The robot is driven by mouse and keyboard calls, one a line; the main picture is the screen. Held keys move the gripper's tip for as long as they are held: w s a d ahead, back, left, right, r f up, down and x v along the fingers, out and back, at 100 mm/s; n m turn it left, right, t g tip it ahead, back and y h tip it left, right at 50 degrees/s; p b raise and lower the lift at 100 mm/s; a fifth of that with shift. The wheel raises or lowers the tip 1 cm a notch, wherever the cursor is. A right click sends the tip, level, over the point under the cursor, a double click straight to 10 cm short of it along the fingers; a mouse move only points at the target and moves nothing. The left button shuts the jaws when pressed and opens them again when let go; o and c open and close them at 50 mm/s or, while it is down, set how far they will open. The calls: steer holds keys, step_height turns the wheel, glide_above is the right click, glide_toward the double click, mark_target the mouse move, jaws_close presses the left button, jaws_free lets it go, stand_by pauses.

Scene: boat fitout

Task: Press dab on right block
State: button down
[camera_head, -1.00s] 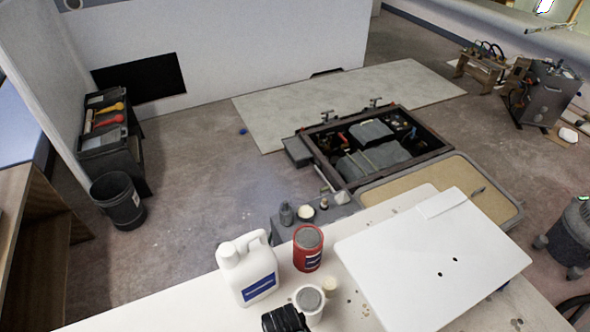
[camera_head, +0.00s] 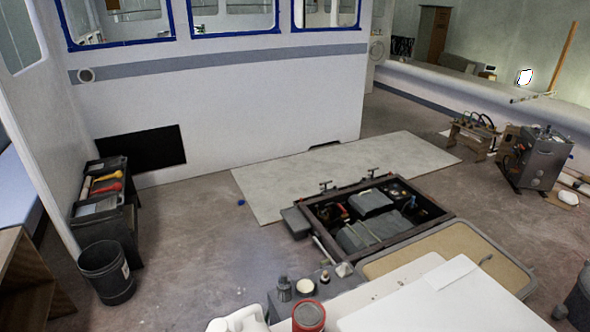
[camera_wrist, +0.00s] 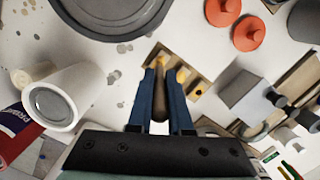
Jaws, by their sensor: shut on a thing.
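In the wrist view, my gripper (camera_wrist: 160,78) has blue fingers shut on a brown, round-ended stick (camera_wrist: 158,100). The stick runs lengthwise between the fingers, and its far end is hard to make out. Just beyond the fingertips lie small tan wooden blocks on the white worktop. Another yellow patch (camera_wrist: 183,75) shows beside the right fingertip. I cannot tell whether the stick touches a block or dab. My gripper is not in the head view.
Around the gripper in the wrist view are a large grey round lid (camera_wrist: 110,12), a white cup (camera_wrist: 62,97), a red can (camera_wrist: 14,138), orange knobbed pieces (camera_wrist: 248,32) and a grey box (camera_wrist: 248,88). The head view shows an open floor hatch (camera_head: 375,218) beyond the worktop.

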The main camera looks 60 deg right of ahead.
steer(key=shift+f, duration=0.65)
stand_by(1.7)
step_height(320, 180, up, 7)
steer(key=p, duration=0.7)
steer(key=shift+w, duration=0.1)
stand_by(0.7)
